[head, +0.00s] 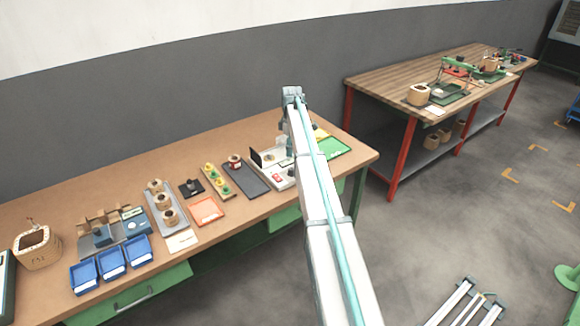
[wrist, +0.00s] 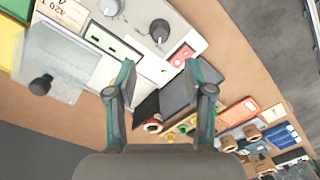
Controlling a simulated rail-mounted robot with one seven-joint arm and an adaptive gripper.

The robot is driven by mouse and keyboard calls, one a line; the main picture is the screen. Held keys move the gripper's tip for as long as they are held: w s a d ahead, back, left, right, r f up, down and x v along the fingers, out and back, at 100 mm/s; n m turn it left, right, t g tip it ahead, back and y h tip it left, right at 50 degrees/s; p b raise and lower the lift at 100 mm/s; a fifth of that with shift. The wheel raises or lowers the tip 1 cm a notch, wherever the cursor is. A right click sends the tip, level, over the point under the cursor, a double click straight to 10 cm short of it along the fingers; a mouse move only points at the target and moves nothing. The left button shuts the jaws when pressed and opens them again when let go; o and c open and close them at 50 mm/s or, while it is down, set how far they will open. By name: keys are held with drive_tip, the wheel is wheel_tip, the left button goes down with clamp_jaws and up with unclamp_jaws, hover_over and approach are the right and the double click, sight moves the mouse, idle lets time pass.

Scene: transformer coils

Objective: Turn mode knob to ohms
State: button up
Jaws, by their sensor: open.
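A white instrument panel (head: 278,176) lies on the brown workbench, partly hidden by my arm in the head view. In the wrist view the panel (wrist: 140,55) carries a black knob (wrist: 159,31) with a light pointer mark, and a grey knob (wrist: 111,7) at the top edge. I cannot read which is the mode knob or its markings. My gripper (wrist: 161,68) is open and empty over the panel. The black knob shows beyond the fingertips, between them in width, with nothing held. In the head view the gripper is mostly hidden by my arm.
A red part (wrist: 181,57) sits beside the black knob. A clear plate with a black knob (wrist: 41,84) is at left. A dark grey tray (head: 246,180), green tray (head: 333,147), orange tray (head: 207,211) and blue bins (head: 111,263) share the bench.

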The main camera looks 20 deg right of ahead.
sight(291, 169)
drive_tip(key=f+p, duration=0.1)
drive_tip(key=f, duration=0.4)
drive_tip(key=f+p, duration=0.2)
drive_tip(key=f, duration=0.2)
drive_tip(key=shift+s+a+f, duration=0.1)
drive_tip(key=shift+s+f, duration=0.1)
drive_tip(key=shift+f, duration=0.2)
clamp_jaws()
